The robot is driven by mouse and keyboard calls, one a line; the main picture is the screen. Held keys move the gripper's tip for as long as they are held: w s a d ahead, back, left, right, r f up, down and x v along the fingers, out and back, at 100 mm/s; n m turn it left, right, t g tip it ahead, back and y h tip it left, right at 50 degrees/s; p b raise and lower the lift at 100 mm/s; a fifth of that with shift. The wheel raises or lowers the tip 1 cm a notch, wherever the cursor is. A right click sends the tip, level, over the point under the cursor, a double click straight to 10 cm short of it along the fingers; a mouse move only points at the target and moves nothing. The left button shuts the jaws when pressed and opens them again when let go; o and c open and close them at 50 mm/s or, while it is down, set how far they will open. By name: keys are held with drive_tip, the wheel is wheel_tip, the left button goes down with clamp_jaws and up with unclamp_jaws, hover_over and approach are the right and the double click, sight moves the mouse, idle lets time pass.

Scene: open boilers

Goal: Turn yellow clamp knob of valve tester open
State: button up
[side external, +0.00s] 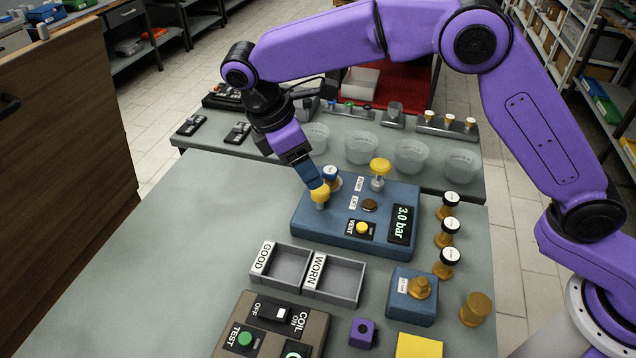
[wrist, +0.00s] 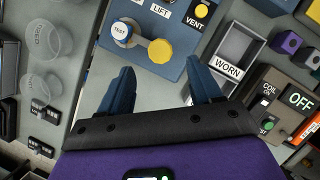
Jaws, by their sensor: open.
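The valve tester (side external: 300,228) is a blue box with a lit display (side external: 401,223) reading 3.0 bar. The yellow clamp knob (side external: 320,193) stands at its left end, beside a white-and-blue cap (side external: 331,172). In the wrist view the knob (wrist: 160,51) lies next to the cap marked TEST (wrist: 122,33), with a grey arm between them. My gripper (side external: 308,180) points down at the knob from the upper left. In the wrist view my gripper (wrist: 158,72) is open and empty, and the knob appears just beyond its fingertips, roughly centred. I cannot tell whether they touch.
A second yellow knob (side external: 380,166) stands on the tester's far side, and a yellow VENT button (side external: 362,228) at its front. GOOD (side external: 281,266) and WORN (side external: 334,280) trays lie in front. Several brass valves (side external: 447,232) stand to the right. The bench is clear to the left.

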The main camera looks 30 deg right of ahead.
sight(320, 189)
drive_tip(key=x, duration=0.6)
drive_tip(key=shift+d+f, duration=0.15)
drive_tip(key=shift+f, duration=0.15)
drive_tip(key=c, duration=1)
